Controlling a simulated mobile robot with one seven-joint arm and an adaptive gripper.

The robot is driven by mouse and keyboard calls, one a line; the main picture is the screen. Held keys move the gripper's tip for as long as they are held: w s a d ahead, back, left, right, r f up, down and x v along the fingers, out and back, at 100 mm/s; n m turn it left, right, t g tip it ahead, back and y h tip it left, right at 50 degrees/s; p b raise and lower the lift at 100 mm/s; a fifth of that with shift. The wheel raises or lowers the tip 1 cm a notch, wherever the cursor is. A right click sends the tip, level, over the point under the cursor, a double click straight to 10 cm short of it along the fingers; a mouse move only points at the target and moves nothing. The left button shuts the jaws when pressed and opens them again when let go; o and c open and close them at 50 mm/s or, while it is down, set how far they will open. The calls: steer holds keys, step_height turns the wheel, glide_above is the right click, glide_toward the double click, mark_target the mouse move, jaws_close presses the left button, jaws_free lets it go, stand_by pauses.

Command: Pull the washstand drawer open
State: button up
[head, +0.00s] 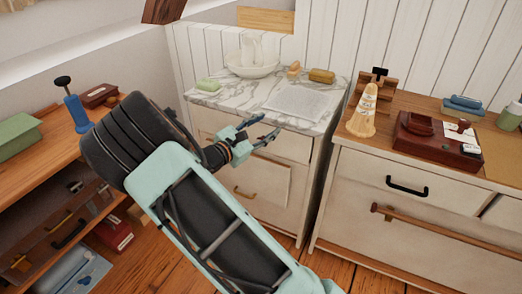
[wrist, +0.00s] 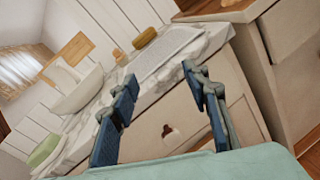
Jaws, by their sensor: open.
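The washstand is a pale cabinet with a marble top (head: 215,104), in the middle of the head view. Its upper drawer front (head: 292,146) lies just under the marble and is partly hidden by my gripper. In the wrist view the drawer front (wrist: 145,143) shows a small dark reddish handle or keyhole plate (wrist: 168,132). My gripper (head: 274,131) is open and empty in front of the drawer, near the top's edge. In the wrist view its blue fingers (wrist: 160,75) are spread apart, pointing toward the washstand.
On the marble stand a white basin (head: 250,68), a green soap (head: 208,86), a yellow brush (head: 321,76) and a white cloth (head: 298,102). A dresser (head: 400,205) with a black handle stands close at right. A wooden shelf unit (head: 50,155) stands at left.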

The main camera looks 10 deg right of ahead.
steer(key=a+f+n+t+y+b, duration=0.1)
steer(key=a+f+n+t, duration=0.2)
steer(key=f, duration=0.4)
steer(key=a+f+n+y+b, duration=0.1)
steer(key=a+f+n+b, duration=0.1)
steer(key=a+f+n, duration=0.35)
steer(key=shift+m, duration=0.75)
steer(key=x, duration=0.4)
steer(key=b+x, duration=0.1)
steer(key=x, duration=0.3)
steer(key=f+b+x, duration=0.1)
steer(key=x, duration=0.3)
steer(key=shift+s+d, duration=0.2)
steer(key=shift+d, duration=0.2)
jaws_close()
